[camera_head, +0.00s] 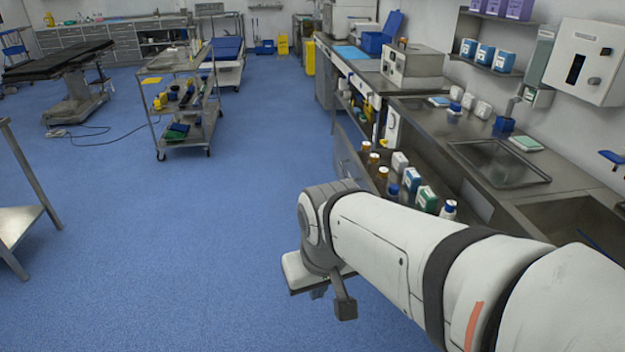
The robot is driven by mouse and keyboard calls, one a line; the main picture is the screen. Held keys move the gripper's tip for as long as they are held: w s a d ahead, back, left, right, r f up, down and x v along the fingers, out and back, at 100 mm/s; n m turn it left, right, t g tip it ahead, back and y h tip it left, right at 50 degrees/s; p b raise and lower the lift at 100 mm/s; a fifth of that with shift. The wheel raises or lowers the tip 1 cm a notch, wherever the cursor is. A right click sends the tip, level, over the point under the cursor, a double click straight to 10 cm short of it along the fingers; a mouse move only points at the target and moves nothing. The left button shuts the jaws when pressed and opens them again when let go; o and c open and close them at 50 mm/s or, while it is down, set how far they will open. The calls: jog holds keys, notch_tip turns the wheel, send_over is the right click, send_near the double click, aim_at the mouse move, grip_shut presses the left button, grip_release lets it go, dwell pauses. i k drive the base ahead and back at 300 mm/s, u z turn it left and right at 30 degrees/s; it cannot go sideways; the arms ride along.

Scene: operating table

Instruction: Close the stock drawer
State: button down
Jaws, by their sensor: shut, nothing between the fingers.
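The stock drawer (349,156) stands pulled out from under the steel counter at the right, its grey front facing the open floor. My white arm crosses the lower right and hides the near part of the drawer. My gripper (344,306) is shut and empty, pointing down over the blue floor, in front of the drawer in the picture. I see no contact with the drawer; the fingertips are partly hidden.
The steel counter (433,118) with a sink (497,163) runs along the right wall. A trolley (188,137) with supplies stands mid-left, and a steel table (18,222) stands at the left edge. The blue floor between them is clear.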

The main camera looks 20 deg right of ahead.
aim_at(346, 163)
jog(key=u, duration=0.15)
jog(key=i, duration=0.9)
jog(key=z, duration=0.05)
